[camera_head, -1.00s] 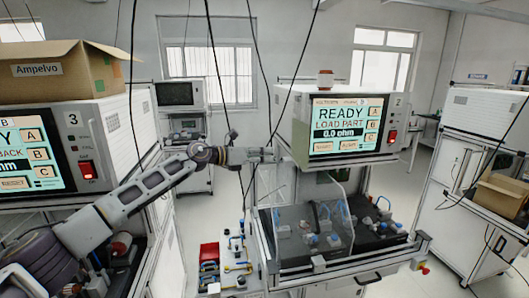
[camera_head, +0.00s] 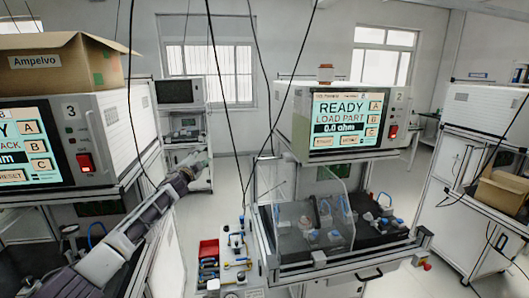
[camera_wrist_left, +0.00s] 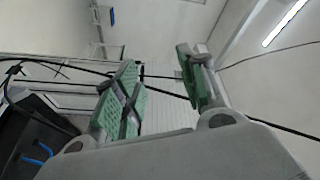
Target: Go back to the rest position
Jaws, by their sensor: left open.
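My left arm comes in from the lower left of the head view, and its left gripper (camera_head: 199,160) is in the air in front of the gap between the two test stations. In the left wrist view, the left gripper (camera_wrist_left: 160,88) shows two green-padded fingers spread apart with nothing between them. The fingers point toward the wall and ceiling. My right gripper is not in view.
A test station with a READY screen (camera_head: 345,117) stands to the right, with a clear guard (camera_head: 300,208) below. Station 3 (camera_head: 85,162) stands close on the left, a cardboard box (camera_head: 60,68) on top. Cables hang between. A tool board (camera_head: 236,262) lies low in the middle.

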